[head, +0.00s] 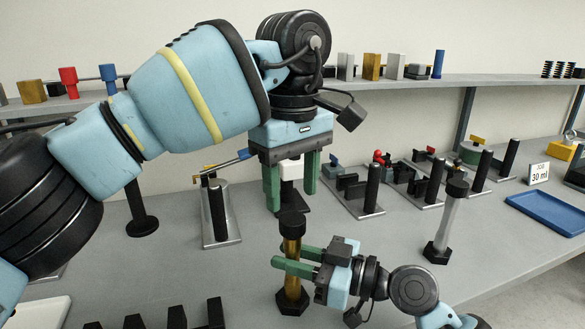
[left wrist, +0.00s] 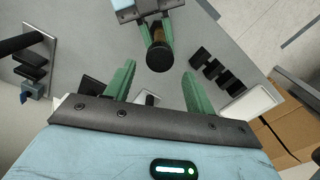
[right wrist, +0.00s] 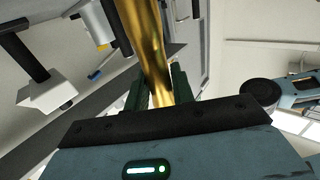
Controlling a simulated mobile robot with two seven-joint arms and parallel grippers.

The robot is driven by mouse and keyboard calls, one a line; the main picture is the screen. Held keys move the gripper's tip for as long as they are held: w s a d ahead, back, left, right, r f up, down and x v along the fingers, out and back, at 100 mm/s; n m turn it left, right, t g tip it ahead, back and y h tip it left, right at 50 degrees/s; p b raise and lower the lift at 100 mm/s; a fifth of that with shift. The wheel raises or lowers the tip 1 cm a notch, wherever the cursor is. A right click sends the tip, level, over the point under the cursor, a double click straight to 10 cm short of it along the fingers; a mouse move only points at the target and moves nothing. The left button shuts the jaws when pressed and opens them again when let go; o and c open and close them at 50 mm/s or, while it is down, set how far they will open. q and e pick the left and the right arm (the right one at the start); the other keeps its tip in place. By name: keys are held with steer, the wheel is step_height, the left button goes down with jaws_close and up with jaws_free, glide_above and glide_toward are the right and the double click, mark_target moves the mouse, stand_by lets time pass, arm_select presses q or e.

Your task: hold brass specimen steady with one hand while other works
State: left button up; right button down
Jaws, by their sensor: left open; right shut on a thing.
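The brass specimen (head: 292,246) stands upright on the bench with a black cap on top and a black hexagonal foot. My right gripper (head: 286,262) is shut around its brass shaft from the right. The brass shaft (right wrist: 148,45) runs between the green fingers in the right wrist view. My left gripper (head: 291,190) is open and empty, pointing down just above the black cap. In the left wrist view the black cap (left wrist: 159,57) shows beyond and between the spread fingers (left wrist: 158,85), with my right gripper behind it.
A silver specimen (head: 444,222) with black ends stands to the right. Black-post fixtures on plates (head: 220,232) stand behind. A blue tray (head: 550,211) and a job sign (head: 538,173) are at the right. A shelf (head: 420,81) with blocks runs along the back. Black blocks (head: 176,317) sit front left.

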mark_target(292, 218)
arm_select(q)
steer(key=shift+f, duration=2.65)
steer(key=c, duration=1)
steer(key=n, duration=0.7)
steer(key=shift+r, duration=0.1)
steer(key=n, duration=0.6)
steer(key=shift+n, duration=0.4)
steer(key=n, duration=1.2)
steer(key=shift+n, duration=0.4)
